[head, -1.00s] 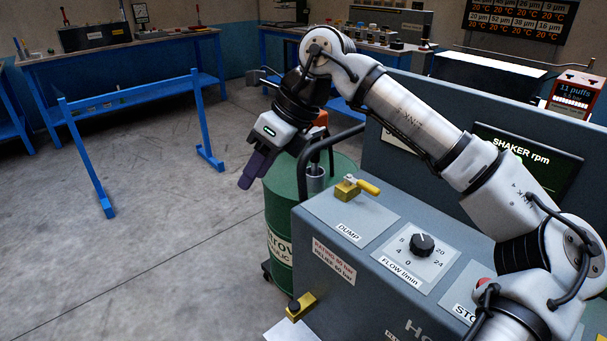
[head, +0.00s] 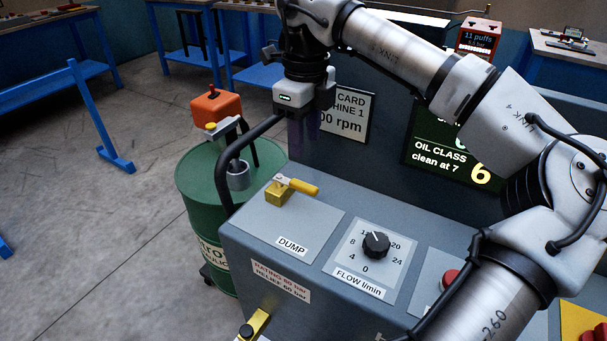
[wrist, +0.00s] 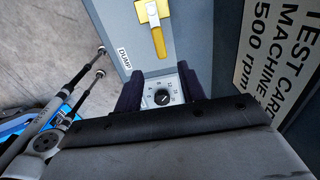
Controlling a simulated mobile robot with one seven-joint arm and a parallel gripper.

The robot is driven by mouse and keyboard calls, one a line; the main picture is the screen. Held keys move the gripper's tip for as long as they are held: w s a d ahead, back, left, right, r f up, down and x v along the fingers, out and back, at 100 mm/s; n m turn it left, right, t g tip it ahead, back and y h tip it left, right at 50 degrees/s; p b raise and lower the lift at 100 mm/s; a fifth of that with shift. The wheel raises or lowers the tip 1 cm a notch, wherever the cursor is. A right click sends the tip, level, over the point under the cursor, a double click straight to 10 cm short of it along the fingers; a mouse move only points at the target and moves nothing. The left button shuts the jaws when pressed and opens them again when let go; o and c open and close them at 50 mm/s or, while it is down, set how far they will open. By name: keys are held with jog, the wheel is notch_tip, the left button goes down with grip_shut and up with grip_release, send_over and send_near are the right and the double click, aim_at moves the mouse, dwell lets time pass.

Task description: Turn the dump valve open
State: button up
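The dump valve is a brass block (head: 279,194) with a yellow lever (head: 303,187), on the sloping grey panel above the DUMP label (head: 291,246). The lever points right in the head view. In the wrist view the lever (wrist: 159,42) is ahead of my gripper, near the top edge. The gripper does not touch the lever.
The flow knob (head: 376,244) sits right of the valve, with a red button (head: 451,278) further right. The upright test card (head: 345,115) stands close behind my gripper. A black curved rail (head: 229,180) and a green drum (head: 204,185) are at the left.

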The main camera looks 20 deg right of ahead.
aim_at(305, 185)
notch_tip(305, 185, down, 10)
jog(key=shift+f, duration=0.1)
dwell(0.4)
grip_shut()
